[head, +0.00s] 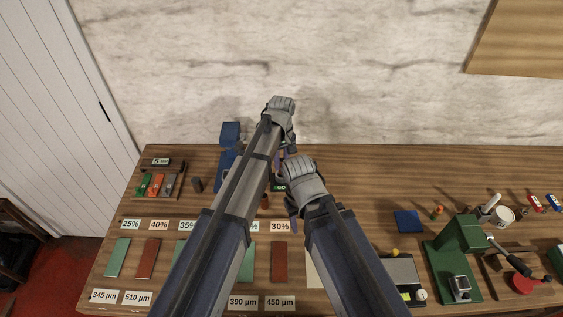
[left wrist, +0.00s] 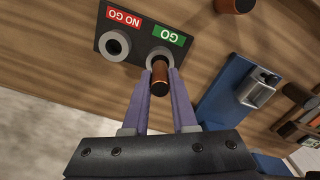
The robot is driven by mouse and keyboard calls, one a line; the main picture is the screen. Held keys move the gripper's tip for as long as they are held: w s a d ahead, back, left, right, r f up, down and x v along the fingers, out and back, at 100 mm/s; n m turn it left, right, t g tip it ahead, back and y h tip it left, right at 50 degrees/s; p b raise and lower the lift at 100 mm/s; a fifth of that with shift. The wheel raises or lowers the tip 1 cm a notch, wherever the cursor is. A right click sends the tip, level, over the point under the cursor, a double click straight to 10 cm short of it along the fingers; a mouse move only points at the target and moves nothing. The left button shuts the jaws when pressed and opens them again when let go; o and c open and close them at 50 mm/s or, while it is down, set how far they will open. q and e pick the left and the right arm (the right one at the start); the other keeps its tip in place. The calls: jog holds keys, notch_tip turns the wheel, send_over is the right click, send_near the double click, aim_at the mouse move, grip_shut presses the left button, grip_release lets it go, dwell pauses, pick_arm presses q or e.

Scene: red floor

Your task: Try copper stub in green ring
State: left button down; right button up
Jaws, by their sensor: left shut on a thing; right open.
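The black gauge plate (left wrist: 135,42) carries a red NO GO label (left wrist: 124,16) beside one grey ring (left wrist: 106,45) and a green GO label (left wrist: 169,36) beside the other, the green ring (left wrist: 151,56). My left gripper (left wrist: 160,75) is shut on the copper stub (left wrist: 160,80) and holds it at the green ring. The stub overlaps the ring in the left wrist view; whether its end is inside, I cannot tell. In the head view my arms hide most of the plate; a bit of green label (head: 278,188) shows. My right gripper (head: 292,220) is open nearby.
A blue device (head: 229,133) stands left of my arms, close to the left gripper. Another copper-coloured piece (left wrist: 235,4) lies near the plate. Coloured strips and cards lie at the front left. A green press (head: 458,250) stands at the right.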

pick_arm(q)
jog(key=shift+r+p, duration=2.5)
jog(key=shift+r, duration=0.05)
jog(key=shift+f, duration=0.2)
